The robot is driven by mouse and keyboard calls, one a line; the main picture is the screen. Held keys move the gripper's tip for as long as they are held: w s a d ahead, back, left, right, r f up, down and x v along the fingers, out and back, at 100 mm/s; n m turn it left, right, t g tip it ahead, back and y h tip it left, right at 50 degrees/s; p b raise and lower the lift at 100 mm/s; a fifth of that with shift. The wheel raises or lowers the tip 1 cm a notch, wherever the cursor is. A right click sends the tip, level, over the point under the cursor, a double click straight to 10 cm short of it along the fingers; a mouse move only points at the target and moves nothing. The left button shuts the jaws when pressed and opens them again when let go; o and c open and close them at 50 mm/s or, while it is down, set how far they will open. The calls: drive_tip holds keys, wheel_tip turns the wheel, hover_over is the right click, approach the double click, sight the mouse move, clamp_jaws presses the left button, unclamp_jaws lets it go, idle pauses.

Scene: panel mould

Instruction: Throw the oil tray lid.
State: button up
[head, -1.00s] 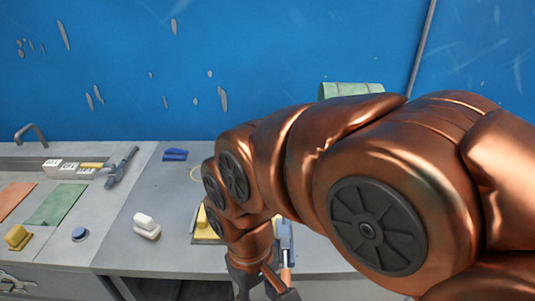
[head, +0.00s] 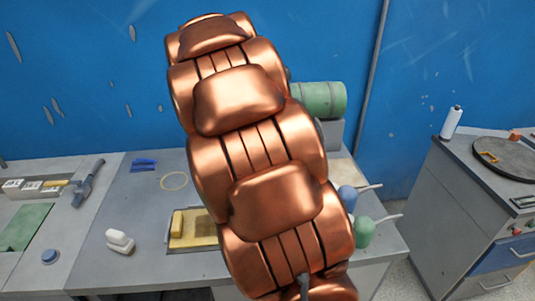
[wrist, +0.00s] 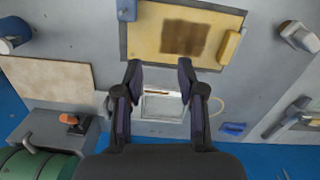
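My gripper (wrist: 161,64) shows in the wrist view with its two dark fingers apart and nothing clearly held between the tips. A pale square tray-like piece (wrist: 163,105) with a light rim shows between the fingers, farther from the camera; I cannot tell whether it is the oil tray, its lid or both. A shallow yellow panel (wrist: 150,35) with a brown patch and a dark rim lies beyond the fingertips; it also shows in the head view (head: 205,236), partly behind my arm. My gripper is hidden in the head view.
A yellow block (wrist: 229,45) rests at the panel's edge. A white bottle (head: 120,241), a yellow ring (head: 174,181), blue clips (head: 143,164), a green cylinder (head: 320,99) and blue and green bottles (head: 364,231) surround the workspace. A separate cabinet (head: 465,220) stands right.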

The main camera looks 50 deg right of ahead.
drive_tip(key=w+d+f+m+t+p, duration=0.1)
drive_tip(key=w+d+f, duration=0.15)
drive_tip(key=d, duration=0.65)
drive_tip(key=w+d+f+y+p, duration=0.15)
drive_tip(key=w+d, duration=0.25)
drive_tip(key=d, duration=0.6)
drive_tip(key=w+d+f+m+t, duration=0.1)
drive_tip(key=w+d+f, duration=0.2)
drive_tip(key=d, duration=0.6)
drive_tip(key=shift+w+a+f+p, duration=0.2)
drive_tip(key=shift+f+p, duration=0.35)
drive_tip(key=shift+f, duration=0.75)
drive_tip(key=shift+w+a+f+p, duration=0.15)
drive_tip(key=shift+f+p, duration=0.4)
drive_tip(key=shift+f, duration=0.7)
drive_tip(key=shift+w+a+f+p, duration=0.15)
drive_tip(key=shift+f+p, duration=0.4)
drive_tip(key=shift+f, duration=0.75)
clamp_jaws()
